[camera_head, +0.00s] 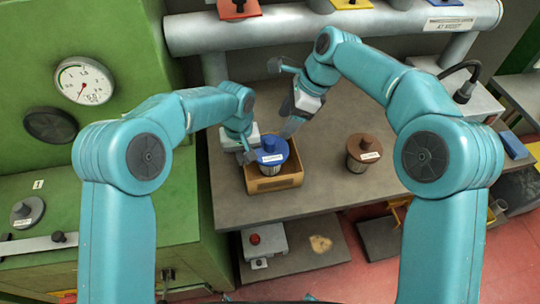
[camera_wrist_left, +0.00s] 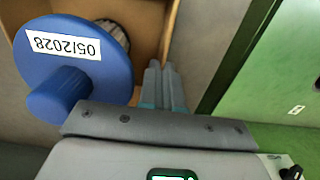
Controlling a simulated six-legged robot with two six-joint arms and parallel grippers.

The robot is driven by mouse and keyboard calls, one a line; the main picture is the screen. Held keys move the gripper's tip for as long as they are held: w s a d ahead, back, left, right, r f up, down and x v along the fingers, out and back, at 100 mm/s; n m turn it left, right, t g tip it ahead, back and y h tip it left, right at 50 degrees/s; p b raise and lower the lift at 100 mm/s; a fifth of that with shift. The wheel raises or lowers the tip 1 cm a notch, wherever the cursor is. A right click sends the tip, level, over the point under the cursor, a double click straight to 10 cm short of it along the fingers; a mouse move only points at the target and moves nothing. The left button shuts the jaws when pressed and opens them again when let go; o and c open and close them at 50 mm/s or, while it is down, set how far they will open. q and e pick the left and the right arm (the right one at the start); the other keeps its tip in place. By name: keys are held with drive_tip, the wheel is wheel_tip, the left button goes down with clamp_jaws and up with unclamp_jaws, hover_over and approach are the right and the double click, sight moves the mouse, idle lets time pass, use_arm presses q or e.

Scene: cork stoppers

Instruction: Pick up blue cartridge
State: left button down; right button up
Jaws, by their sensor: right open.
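The blue cartridge (camera_head: 270,152) stands upright in an open tan box (camera_head: 275,184) on the grey bench. It has a wide blue top with a knob and a white label; in the left wrist view the cartridge (camera_wrist_left: 75,65) fills the upper left and its label reads 05/2028. My left gripper (camera_head: 246,158) is at the left side of the cartridge. In the left wrist view its two fingers (camera_wrist_left: 164,85) lie close together beside the blue top, with nothing visible between them. My right gripper (camera_head: 282,98) is open and empty, above the bench behind the box.
A brown cartridge (camera_head: 362,152) stands on the bench to the right of the box. A green machine (camera_head: 120,45) with a gauge borders the bench on the left. A grey pipe rack (camera_head: 330,28) runs along the back. The bench between the box and the brown cartridge is clear.

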sight(273, 140)
drive_tip(key=x, duration=0.8)
drive_tip(key=shift+s+a+f, duration=0.1)
drive_tip(key=shift+s+f, duration=0.05)
drive_tip(key=shift+f, duration=0.2)
clamp_jaws()
